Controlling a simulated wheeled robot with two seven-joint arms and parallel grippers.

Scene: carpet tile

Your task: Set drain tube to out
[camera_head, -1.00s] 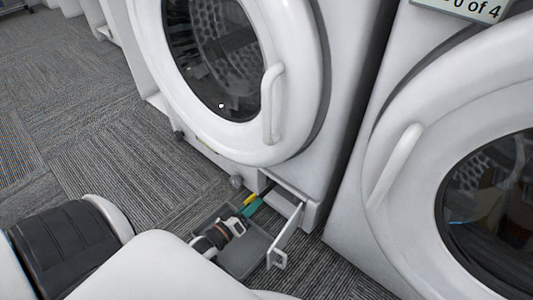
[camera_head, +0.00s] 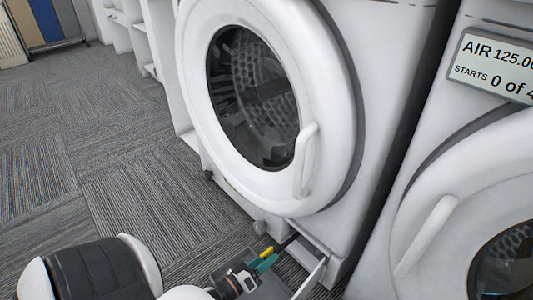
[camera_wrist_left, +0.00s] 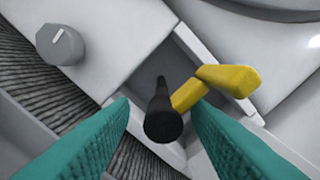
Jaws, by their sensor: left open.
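The drain tube (camera_wrist_left: 162,118) is a black tube with a round end, in the opening at the washer's lower front. A yellow lever-like piece (camera_wrist_left: 222,82) is beside it and also shows in the head view (camera_head: 266,251). My left gripper (camera_wrist_left: 161,106) is open, its teal fingers on either side of the tube's end with gaps visible. In the head view the left gripper (camera_head: 264,263) is low in front of the washer, and the tube is mostly hidden there. I cannot tell if the fingers touch the yellow piece. My right gripper is not in view.
The white washer (camera_head: 345,130) has a round closed door with a handle (camera_head: 306,160). A small hatch flap (camera_head: 313,278) stands open by my gripper. A grey knob (camera_wrist_left: 61,45) is beside the opening. A second machine (camera_head: 425,200) is at the right. Carpet (camera_head: 120,170) is clear on the left.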

